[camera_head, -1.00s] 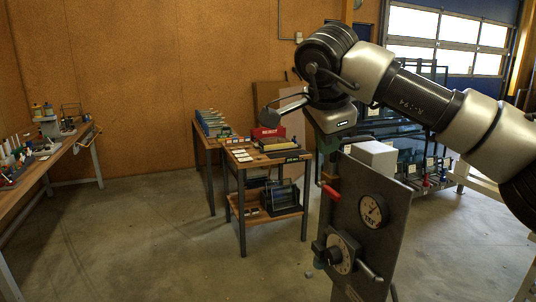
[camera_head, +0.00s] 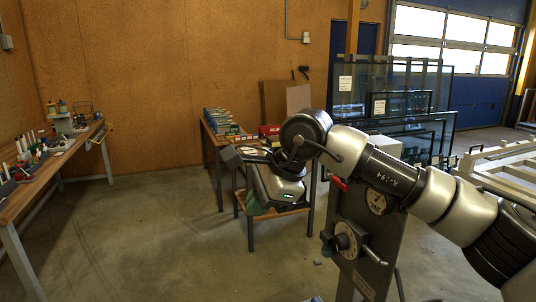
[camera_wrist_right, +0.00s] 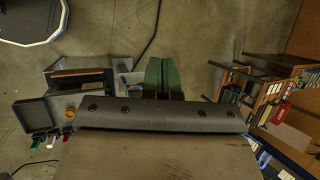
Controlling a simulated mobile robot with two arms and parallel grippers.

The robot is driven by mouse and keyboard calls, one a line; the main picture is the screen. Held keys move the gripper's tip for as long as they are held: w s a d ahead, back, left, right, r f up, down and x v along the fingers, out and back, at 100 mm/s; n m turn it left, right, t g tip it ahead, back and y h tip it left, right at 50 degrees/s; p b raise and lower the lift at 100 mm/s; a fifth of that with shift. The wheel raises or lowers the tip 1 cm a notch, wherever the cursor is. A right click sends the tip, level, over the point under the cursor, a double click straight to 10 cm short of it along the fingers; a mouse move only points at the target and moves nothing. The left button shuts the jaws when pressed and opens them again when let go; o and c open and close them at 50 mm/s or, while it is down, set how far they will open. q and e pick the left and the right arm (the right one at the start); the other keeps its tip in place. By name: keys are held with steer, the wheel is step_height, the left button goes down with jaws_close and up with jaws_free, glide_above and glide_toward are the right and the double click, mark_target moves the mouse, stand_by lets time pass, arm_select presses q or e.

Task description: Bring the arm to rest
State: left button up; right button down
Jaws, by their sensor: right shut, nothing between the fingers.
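My right arm comes in from the right of the head view. Its right gripper (camera_head: 255,208) points down in front of a small workbench, its green fingers partly hidden by the wrist housing. In the right wrist view the two green fingers (camera_wrist_right: 162,76) are pressed together with nothing between them, above bare floor. My left gripper does not show.
A grey control panel (camera_head: 365,262) with a gauge, knob and red-handled lever (camera_head: 339,184) stands beneath my right forearm. A small workbench (camera_head: 251,228) stands behind the gripper. A long bench (camera_head: 14,208) is at left, glass frames (camera_head: 410,105) at back right. The middle-left floor is clear.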

steer(key=s+a+m+g+y, duration=0.3)
steer(key=s+a+m+y, duration=0.5)
steer(key=y, duration=0.7)
steer(key=w+d+f+m+t, duration=0.1)
steer(key=d+m+t, duration=0.3)
steer(key=m+t, duration=0.45)
steer(key=w+d+m+t, duration=0.2)
steer(key=d+m+t, duration=0.1)
steer(key=m+t, duration=0.55)
steer(key=d+f+m+h, duration=1.5)
steer(key=f+m+h, duration=0.3)
steer(key=m, duration=0.5)
steer(key=s+d+f+m+g+h, duration=0.1)
steer(key=s+d+f+m+g, duration=0.25)
steer(key=s+f, duration=0.35)
steer(key=s+d+f+m+g+h, duration=0.1)
steer(key=s+d+f+m+g, duration=0.1)
steer(key=s+f+g, duration=0.5)
steer(key=s+d+f+m+g+h, duration=0.1)
steer(key=s+d+f+m+g, duration=0.2)
steer(key=s, duration=0.7)
step_height(320, 180, down, 26)
steer(key=s, duration=0.2)
steer(key=s+d+f+g, duration=0.1)
steer(key=s+d+f, duration=0.2)
steer(key=s+f, duration=1.3)
steer(key=shift+f+g, duration=0.35)
steer(key=shift+f, duration=0.05)
